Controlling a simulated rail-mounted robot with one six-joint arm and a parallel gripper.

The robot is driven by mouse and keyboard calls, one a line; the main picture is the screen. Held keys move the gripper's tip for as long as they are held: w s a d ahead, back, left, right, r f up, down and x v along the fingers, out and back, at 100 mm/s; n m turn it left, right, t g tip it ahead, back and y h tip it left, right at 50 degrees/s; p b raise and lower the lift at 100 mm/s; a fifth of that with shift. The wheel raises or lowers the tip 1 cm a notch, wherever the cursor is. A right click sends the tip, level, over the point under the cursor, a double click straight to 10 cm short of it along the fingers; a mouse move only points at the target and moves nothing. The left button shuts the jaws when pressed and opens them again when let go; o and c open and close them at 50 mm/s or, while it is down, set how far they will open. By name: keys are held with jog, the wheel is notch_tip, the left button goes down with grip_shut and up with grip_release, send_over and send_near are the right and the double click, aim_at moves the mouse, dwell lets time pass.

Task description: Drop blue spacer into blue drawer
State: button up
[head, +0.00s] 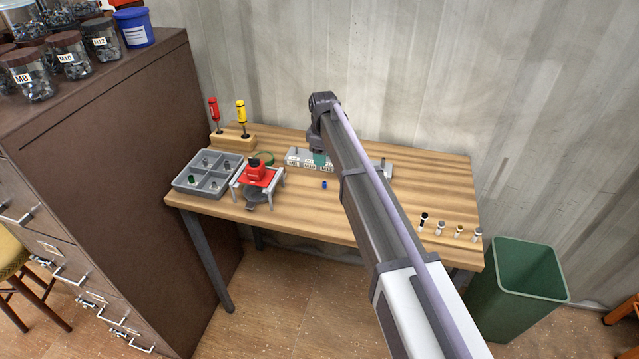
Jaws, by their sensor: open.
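A small blue spacer (324,185) lies on the wooden workbench (400,190), near its middle, right of the red device. My gripper (319,157) is above the bench, just behind the spacer and in front of a pale block labelled with M sizes. It is open and apart from the spacer; its fingertips are small and partly hard to make out. A dark brown cabinet (110,120) stands at the left, with drawers and metal handles (77,277) on its front. I cannot make out a blue drawer.
A grey divided tray (205,188), a red device on a metal stand (257,176) and a wooden screwdriver holder (233,143) stand on the bench's left. Several small cylinders line its right edge. A green bin (518,290) stands right. Labelled jars and a blue tub (133,27) sit on the cabinet.

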aim_at(324, 187)
jog(key=shift+n, duration=0.4)
jog(key=f+b, duration=1.1)
jog(key=shift+s+d, duration=0.15)
jog(key=shift+d, duration=0.25)
jog(key=shift+r, duration=0.2)
grip_shut()
